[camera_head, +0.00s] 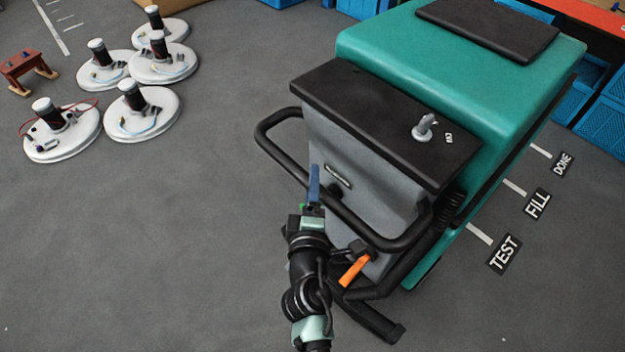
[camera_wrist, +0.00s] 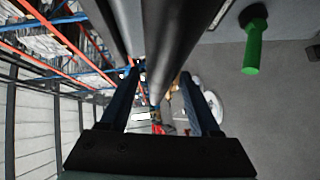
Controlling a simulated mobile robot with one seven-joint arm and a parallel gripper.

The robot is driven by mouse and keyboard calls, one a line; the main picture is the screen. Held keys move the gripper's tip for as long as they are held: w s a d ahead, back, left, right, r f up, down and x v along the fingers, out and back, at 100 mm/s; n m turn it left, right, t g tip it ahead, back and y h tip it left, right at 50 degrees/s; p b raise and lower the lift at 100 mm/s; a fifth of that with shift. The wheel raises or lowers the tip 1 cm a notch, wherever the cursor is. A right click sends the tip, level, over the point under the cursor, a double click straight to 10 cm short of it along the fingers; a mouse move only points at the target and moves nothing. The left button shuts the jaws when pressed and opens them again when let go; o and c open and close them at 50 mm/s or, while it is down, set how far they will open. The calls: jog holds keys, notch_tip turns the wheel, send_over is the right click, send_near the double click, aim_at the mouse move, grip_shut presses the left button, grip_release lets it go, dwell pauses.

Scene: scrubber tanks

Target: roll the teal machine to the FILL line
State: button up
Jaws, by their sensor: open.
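The teal machine (camera_head: 440,60) stands right of centre in the head view, with a grey back panel and a black lid. Its black push handle (camera_head: 275,143) loops out from the back. The FILL line (camera_head: 514,187) is a short white floor mark beside the machine's right side, with a black FILL label (camera_head: 538,204). My gripper (camera_head: 313,185) is at the handle. In the wrist view my gripper (camera_wrist: 158,85) is open, and a dark bar (camera_wrist: 165,60) shows between its blue fingers. I cannot tell if they touch it.
TEST (camera_head: 504,254) and DONE (camera_head: 563,163) labels lie nearer and farther than FILL. An orange lever (camera_head: 354,271) sits low on the machine; a green handle (camera_wrist: 253,48) shows in the wrist view. Several white round units (camera_head: 142,112) stand left. Blue crates (camera_head: 605,115) stand right. The left-front floor is clear.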

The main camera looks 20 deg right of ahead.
jog(key=shift+w+d, duration=0.25)
jog(key=shift+w, duration=0.2)
jog(key=shift+f, duration=0.1)
grip_shut()
dwell(1.1)
